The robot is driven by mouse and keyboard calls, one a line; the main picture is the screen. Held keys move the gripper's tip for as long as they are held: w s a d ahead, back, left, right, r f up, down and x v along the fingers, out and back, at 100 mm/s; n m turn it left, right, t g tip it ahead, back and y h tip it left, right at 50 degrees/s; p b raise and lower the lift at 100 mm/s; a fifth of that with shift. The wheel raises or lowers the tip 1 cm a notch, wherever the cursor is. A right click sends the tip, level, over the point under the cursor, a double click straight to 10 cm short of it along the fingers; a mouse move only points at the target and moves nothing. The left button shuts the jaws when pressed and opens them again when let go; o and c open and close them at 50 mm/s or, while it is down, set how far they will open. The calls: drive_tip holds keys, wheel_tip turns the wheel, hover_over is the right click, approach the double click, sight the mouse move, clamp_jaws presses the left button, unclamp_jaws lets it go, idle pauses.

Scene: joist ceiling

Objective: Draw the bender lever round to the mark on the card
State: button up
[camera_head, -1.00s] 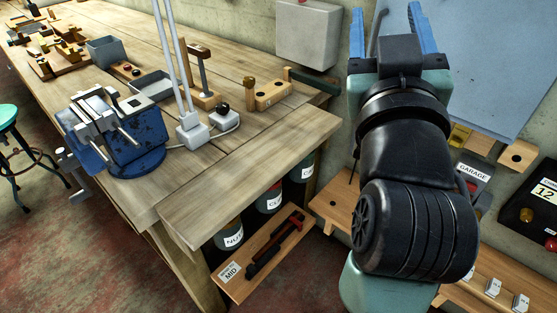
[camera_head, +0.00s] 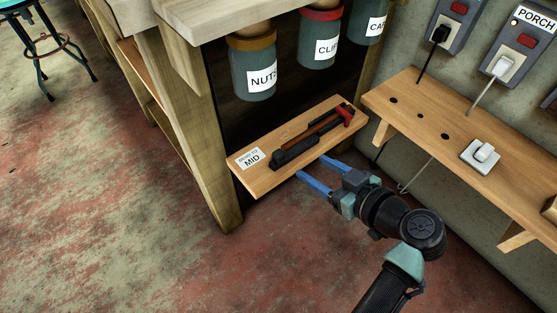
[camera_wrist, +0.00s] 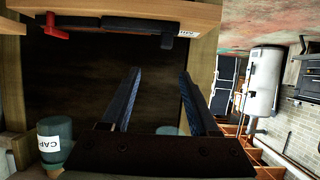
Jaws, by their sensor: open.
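The bender (camera_head: 296,152) lies on a low wooden shelf (camera_head: 272,182) under the bench. It has a black body, a long brown-red bar (camera_head: 322,125) and a red end piece (camera_head: 346,114); which part is the lever is hard to tell. A white card (camera_head: 249,159) reading MID lies at the shelf's left end. My gripper (camera_head: 312,166) is open and empty, its blue fingers pointing at the shelf's front edge. In the wrist view the open fingers (camera_wrist: 159,72) are clear of the bender (camera_wrist: 168,24), which shows upside down at the top with its red end (camera_wrist: 55,28).
Labelled jars (camera_head: 254,72) hang under the bench above the shelf. A bench leg (camera_head: 205,140) stands left of the shelf. A wall ledge (camera_head: 440,130) with a white switch (camera_head: 481,155) is on the right. The floor in front is clear.

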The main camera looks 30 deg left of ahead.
sight(281, 155)
drive_tip(key=b+x, duration=0.1)
drive_tip(key=x, duration=0.3)
drive_tip(key=b+x, duration=0.2)
drive_tip(key=x, duration=0.3)
drive_tip(key=s+f+b+x, duration=0.1)
drive_tip(key=x, duration=0.3)
drive_tip(key=shift+a+b, duration=0.2)
drive_tip(key=shift+b, duration=0.2)
clamp_jaws()
idle(0.8)
